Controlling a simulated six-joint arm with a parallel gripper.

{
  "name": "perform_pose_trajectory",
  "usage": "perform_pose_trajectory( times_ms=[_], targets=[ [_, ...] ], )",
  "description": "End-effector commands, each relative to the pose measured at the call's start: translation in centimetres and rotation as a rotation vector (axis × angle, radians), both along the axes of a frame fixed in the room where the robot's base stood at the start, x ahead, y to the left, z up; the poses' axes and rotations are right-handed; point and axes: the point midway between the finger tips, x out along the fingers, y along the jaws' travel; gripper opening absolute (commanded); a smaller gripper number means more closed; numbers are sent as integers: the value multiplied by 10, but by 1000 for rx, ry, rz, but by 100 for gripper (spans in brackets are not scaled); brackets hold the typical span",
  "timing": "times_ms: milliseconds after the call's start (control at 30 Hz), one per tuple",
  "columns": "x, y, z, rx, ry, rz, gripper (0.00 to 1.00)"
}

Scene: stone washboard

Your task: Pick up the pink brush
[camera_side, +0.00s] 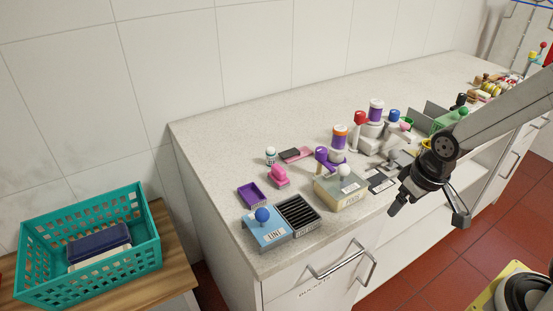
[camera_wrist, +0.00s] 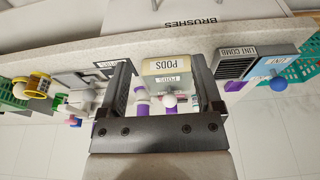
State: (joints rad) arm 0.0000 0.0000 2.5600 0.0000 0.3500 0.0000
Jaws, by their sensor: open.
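The pink brush (camera_side: 278,176) lies on the worktop in the side view, behind the blue LINT box and beside a purple tray. It has a pink handle on top. I cannot make it out clearly in the wrist view. My gripper (camera_side: 430,207) is at the right of the side view, in front of the counter's front edge, well apart from the brush. It is open and empty. In the wrist view its two fingers (camera_wrist: 159,62) are spread, with the PODS box showing between them.
A purple tray (camera_side: 251,195), LINT box (camera_side: 269,233), black slotted lint comb holder (camera_side: 298,214) and PODS box (camera_side: 341,191) stand near the brush. Purple-and-orange bottles (camera_side: 340,138) stand farther right. A teal basket (camera_side: 90,245) is lower left. The worktop's back left is clear.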

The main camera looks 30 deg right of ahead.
Motion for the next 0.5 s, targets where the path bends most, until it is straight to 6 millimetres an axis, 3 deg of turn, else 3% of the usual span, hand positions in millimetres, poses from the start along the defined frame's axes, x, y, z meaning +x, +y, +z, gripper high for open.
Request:
perform_pose_trajectory(
  times_ms=[100,133,500],
  targets=[
    [0,0,0,0,0,0,84],
    [0,0,0,0,0,0,76],
    [5,1,1,0,-3,1,76]
  ],
)
